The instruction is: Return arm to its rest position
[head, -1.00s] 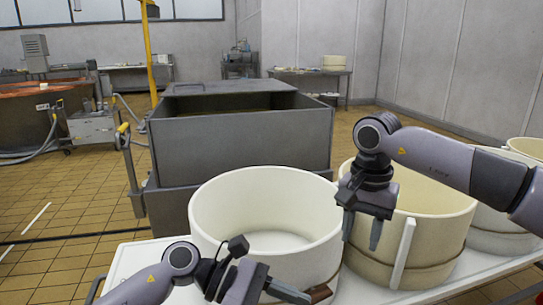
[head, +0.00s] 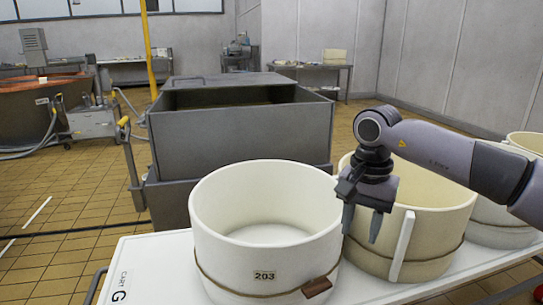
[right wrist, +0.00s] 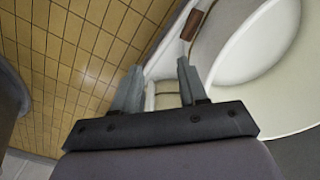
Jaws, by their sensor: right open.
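My right gripper (head: 361,222) is open and empty in the head view. It hangs with its fingers down in front of the gap between the white tub marked 203 (head: 225,262) and the cream tub (head: 455,232) behind it on the right. In the right wrist view, the two fingers of the right gripper (right wrist: 160,85) stand apart, with a tub's curved white wall (right wrist: 225,55) at the right. My left gripper is out of the head view.
The tubs stand on a white cart top (head: 150,262) marked CART G. A large grey metal bin (head: 240,142) stands close behind the tubs. A copper vat (head: 30,130) is at the far left. Tiled floor (head: 60,215) is open at the left.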

